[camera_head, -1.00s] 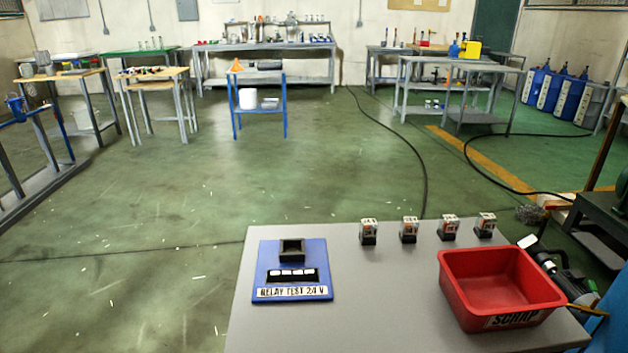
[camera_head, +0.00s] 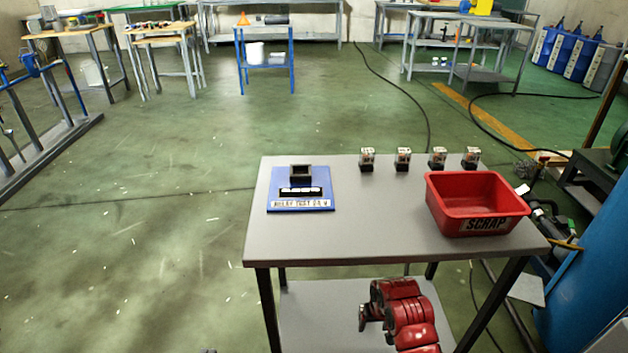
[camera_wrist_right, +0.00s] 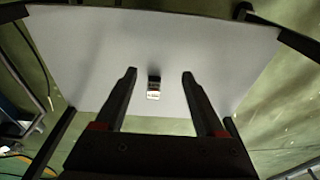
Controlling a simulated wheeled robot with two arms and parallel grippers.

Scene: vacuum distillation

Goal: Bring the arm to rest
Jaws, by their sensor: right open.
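My right gripper (camera_head: 366,318), red with dark tips, is low in front of the table, over its lower shelf in the head view. In the right wrist view its two dark fingers (camera_wrist_right: 158,76) are spread apart with nothing held. A small black-and-pale block (camera_wrist_right: 153,88), perhaps a relay, shows between them on a grey surface, apart from both fingers; I cannot tell its distance. My left gripper is not in view.
The grey table (camera_head: 350,235) carries a blue relay test base (camera_head: 300,202), several small relays (camera_head: 403,159) in a row and a red scrap bin (camera_head: 478,202). A blue body (camera_head: 590,290) stands at the right. The floor to the left is clear.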

